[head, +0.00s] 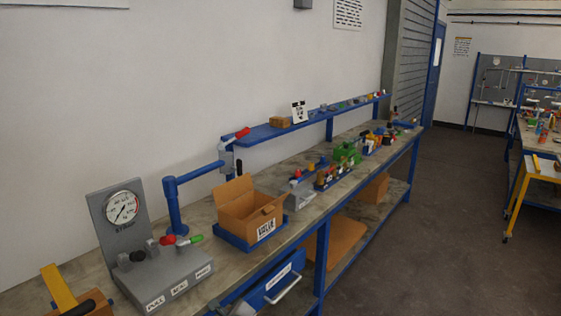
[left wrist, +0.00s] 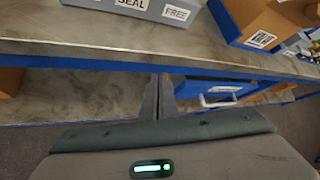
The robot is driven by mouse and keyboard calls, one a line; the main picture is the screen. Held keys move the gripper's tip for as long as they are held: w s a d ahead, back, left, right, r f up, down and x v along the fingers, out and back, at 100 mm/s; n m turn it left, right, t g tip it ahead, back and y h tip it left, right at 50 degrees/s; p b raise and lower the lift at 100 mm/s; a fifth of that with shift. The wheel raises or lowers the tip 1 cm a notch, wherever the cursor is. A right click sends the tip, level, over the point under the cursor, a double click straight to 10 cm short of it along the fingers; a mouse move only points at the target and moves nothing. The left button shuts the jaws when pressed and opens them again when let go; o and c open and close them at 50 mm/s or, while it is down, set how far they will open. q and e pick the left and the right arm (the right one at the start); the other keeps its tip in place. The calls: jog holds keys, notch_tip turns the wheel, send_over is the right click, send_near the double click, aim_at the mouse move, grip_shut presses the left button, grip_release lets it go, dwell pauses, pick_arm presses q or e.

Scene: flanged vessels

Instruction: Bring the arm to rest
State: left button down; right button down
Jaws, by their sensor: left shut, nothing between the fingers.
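My left gripper (left wrist: 160,80) shows in the left wrist view with its two fingers together and nothing between them. It is in front of the workbench (left wrist: 80,42), whose blue front edge runs just beyond the fingertips. The fingers touch nothing that I can see. Neither of my arms shows in the head view, and my right gripper is in no view.
On the bench stand a grey gauge unit (head: 165,278), an open cardboard box (head: 248,206) in a blue tray and several small coloured parts. A blue drawer (head: 275,286) with a pale handle hangs under the bench top. The floor (head: 440,220) to the right is clear.

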pick_arm(q)
jog(key=s+f+n+g+h, duration=0.2)
jog(key=s+f+n, duration=0.3)
jog(key=s, duration=0.7)
jog(key=s+f+n+g+h, duration=0.15)
jog(key=s+f+n, duration=0.4)
jog(key=s, duration=0.55)
jog(key=s+a+r+n+g+h, duration=0.1)
jog(key=s+a+r+n, duration=0.15)
jog(key=s+n, duration=0.6)
jog(key=s+a+r+n+g+h, duration=0.1)
jog(key=s+a+n+g, duration=0.15)
jog(key=s, duration=1.15)
notch_tip(320, 180, down, 30)
jog(key=s+b, duration=0.2)
jog(key=s+a+f+g+b, duration=0.1)
jog(key=s+a+f+g, duration=0.1)
jog(key=s+f, duration=1.5)
notch_tip(320, 180, down, 3)
jog(key=shift+s+a+r+b, duration=0.2)
jog(key=shift+s+a+b, duration=0.2)
jog(key=shift+a, duration=0.2)
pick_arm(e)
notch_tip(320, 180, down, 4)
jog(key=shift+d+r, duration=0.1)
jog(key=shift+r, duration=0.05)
